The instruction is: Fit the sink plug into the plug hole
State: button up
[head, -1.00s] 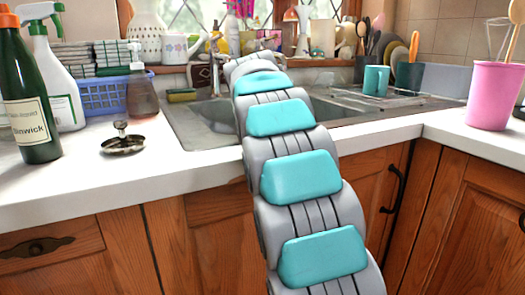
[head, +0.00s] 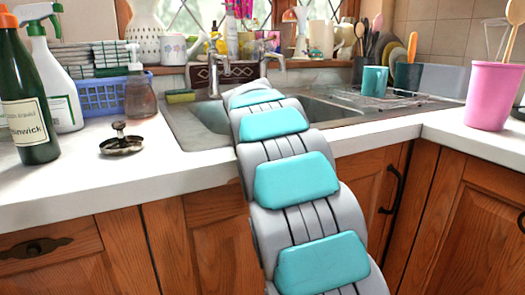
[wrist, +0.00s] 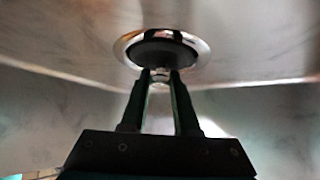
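In the wrist view a dark round sink plug (wrist: 163,51) shows just beyond my fingertips, against the bright chrome ring of the plug hole (wrist: 203,45). My gripper (wrist: 160,76) has its two dark fingers close together, with a small greyish part, seemingly the plug's grip, between their tips. The dark disc lies within the ring's outline; I cannot tell whether it is seated or just above. In the head view my arm reaches over the counter edge into the steel sink (head: 205,117); my gripper and the hole are hidden there.
A metal strainer-like piece with a knob (head: 122,141) lies on the white counter left of the sink. The tap (head: 218,70) rises behind the sink. A pink cup (head: 493,97) stands right.

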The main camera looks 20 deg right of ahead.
jog(key=o, duration=0.5)
jog(key=shift+c, duration=0.2)
jog(key=shift+r, duration=0.1)
jog(key=v, duration=1.2)
jog(key=shift+r, duration=0.1)
